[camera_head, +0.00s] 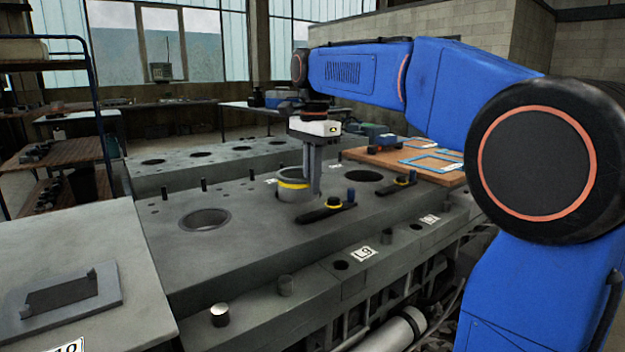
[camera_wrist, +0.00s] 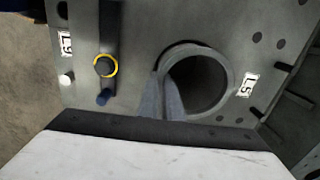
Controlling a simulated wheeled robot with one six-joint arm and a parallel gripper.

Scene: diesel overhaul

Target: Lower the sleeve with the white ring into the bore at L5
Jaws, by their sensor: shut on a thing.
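The grey sleeve (camera_head: 291,174) is at a bore position on the engine block, upright. The band around it looks yellow here, not white. My gripper (camera_head: 314,192) is shut on the sleeve's wall at its right side in the head view. In the wrist view, the fingers (camera_wrist: 163,92) meet the left edge of the sleeve's round rim (camera_wrist: 228,80). An L5 label (camera_wrist: 248,85) lies just right of it. The sleeve's lower end and the bore edge beneath it are not clear, so I cannot tell how deep it sits.
Open bores show at left (camera_head: 205,219) and right (camera_head: 364,176). An L9 label (camera_head: 365,253) is on the block's near ledge. A wooden board (camera_head: 440,178) is behind right.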

